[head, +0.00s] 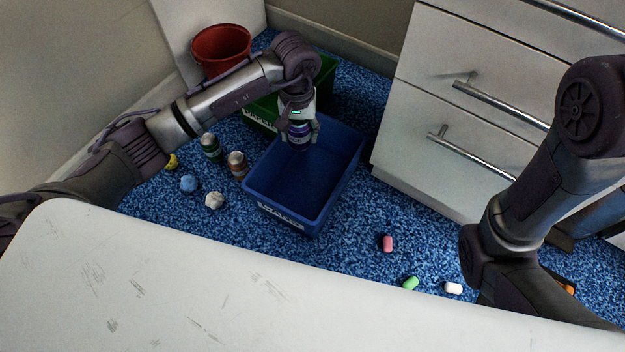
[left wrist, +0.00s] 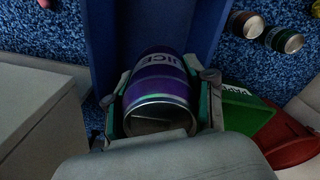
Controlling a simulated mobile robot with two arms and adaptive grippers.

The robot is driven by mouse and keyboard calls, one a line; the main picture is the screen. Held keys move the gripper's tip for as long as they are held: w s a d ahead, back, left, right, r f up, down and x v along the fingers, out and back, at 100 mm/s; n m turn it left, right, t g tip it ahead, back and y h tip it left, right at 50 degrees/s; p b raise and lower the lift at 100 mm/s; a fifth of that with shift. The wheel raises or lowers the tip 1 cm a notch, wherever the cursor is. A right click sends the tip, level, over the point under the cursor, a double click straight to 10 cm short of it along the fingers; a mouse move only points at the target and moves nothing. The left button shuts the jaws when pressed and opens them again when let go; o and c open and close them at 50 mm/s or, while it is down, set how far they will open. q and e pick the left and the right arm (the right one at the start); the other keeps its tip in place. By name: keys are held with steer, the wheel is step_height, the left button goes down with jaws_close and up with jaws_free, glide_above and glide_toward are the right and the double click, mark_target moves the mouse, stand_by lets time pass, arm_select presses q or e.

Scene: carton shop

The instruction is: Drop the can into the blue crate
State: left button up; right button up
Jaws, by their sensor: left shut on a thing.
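The blue crate (head: 302,215) stands on the blue carpet in the middle of the head view, with a white label on its near side. My left gripper (head: 299,133) is over the crate's far end, pointing down. It is shut on a purple can (head: 299,134). In the left wrist view the can (left wrist: 158,88) lies between the two fingers, with "JUICE" lettering on it, and the blue crate (left wrist: 95,45) is below and around it. The crate looks empty in the head view. My right arm is at the right, but its gripper is not visible.
A green crate (head: 262,112) labelled paper and a red bucket (head: 220,45) stand behind. Two cans (head: 237,164) (head: 210,146) and several small balls lie left of the blue crate. White drawers (head: 440,110) stand right. A pale table (head: 200,290) fills the front.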

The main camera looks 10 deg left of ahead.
arm_select(q)
step_height(320, 180, down, 4)
steer(key=shift+r+b, duration=0.15)
steer(key=shift+b, duration=0.95)
steer(key=shift+f+b, duration=0.55)
steer(key=shift+f, duration=0.2)
steer(key=o, duration=0.9)
steer(key=shift+r, duration=0.15)
steer(key=shift+r, duration=0.3)
step_height(320, 180, up, 11)
steer(key=shift+r, duration=0.1)
